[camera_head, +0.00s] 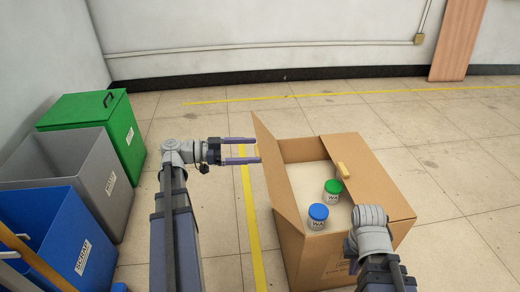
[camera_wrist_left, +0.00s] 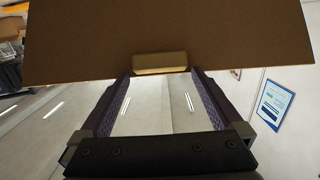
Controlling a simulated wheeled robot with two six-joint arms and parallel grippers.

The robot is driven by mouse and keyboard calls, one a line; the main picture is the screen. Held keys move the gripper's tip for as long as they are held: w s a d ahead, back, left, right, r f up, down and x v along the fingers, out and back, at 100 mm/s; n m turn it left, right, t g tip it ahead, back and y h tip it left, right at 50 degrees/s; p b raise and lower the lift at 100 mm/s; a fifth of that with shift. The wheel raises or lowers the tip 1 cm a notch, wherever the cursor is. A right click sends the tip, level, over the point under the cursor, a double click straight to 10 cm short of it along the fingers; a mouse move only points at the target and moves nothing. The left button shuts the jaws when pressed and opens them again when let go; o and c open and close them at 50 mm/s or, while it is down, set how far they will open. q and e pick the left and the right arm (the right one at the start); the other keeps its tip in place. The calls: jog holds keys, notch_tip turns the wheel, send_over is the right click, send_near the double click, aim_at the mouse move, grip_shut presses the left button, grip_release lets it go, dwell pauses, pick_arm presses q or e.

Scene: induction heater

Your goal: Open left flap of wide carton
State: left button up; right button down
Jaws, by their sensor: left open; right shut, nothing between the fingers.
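The wide brown carton (camera_head: 318,262) stands open on the floor right of center. Its left flap (camera_head: 280,172) is raised, leaning slightly left over the side wall. My left gripper (camera_head: 258,149) is open and level, its fingertips close to the outer side of this flap; I cannot tell whether they touch. In the left wrist view the flap (camera_wrist_left: 90,45) spans the top, with a tan tab (camera_wrist_left: 160,63) at its edge, between the open fingers (camera_wrist_left: 160,80). The right flap (camera_head: 370,180) lies nearly flat over the right part. My right wrist is at the carton's front; its fingers are hidden.
A blue-lidded jar (camera_head: 317,217) and a green-lidded jar (camera_head: 332,192) are in the carton. Blue (camera_head: 60,245), grey (camera_head: 95,178) and green (camera_head: 120,120) bins stand left. The floor behind is clear.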

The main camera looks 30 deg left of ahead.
pick_arm(q)
jog(key=v, duration=0.3)
jog(key=shift+a, duration=0.1)
